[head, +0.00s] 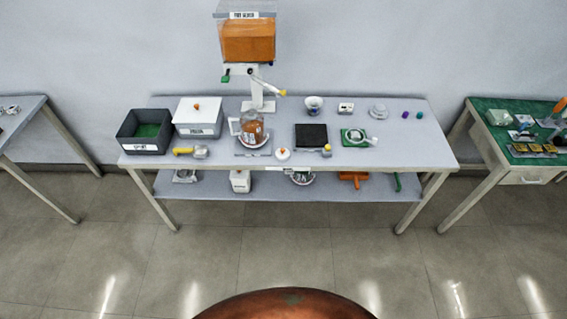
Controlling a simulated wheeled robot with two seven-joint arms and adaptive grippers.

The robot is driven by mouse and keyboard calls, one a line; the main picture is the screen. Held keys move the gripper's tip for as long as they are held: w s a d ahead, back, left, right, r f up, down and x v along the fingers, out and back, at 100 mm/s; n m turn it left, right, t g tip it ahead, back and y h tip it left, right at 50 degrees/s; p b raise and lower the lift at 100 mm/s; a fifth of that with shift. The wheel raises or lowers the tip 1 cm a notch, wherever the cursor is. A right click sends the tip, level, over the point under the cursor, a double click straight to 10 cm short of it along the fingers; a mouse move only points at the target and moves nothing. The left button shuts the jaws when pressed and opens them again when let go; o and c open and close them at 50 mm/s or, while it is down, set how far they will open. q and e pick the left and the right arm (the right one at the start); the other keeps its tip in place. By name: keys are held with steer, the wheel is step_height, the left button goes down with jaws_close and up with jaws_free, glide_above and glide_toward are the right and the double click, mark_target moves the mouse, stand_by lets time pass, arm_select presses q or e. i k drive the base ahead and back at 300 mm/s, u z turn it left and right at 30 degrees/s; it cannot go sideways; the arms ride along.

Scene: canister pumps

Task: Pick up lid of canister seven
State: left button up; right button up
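A small round white piece with an orange knob (282,154), like a lid, sits at the front edge of the table (425,152). A clear canister with orange-brown contents (252,129) stands behind and left of it on a red-rimmed plate. A white canister (240,182) with a dark label stands on the lower shelf. No number seven is readable on any of them, so I cannot tell which is canister seven. Neither of my grippers shows in the head view.
A dispenser with an orange-filled hopper (248,42) rises behind the clear canister. A dark grey bin (143,146) and a white lidded box (199,128) stand at left. A black pad (311,134) lies mid-table. Side tables flank it; the floor in front is clear.

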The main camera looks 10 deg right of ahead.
mark_target(281, 154)
steer(key=k, duration=1)
steer(key=u, duration=0.65)
steer(key=i, duration=0.75)
steer(key=u, duration=0.65)
steer(key=i, duration=0.85)
steer(key=z, duration=0.9)
steer(key=i, duration=0.85)
steer(key=z, duration=0.85)
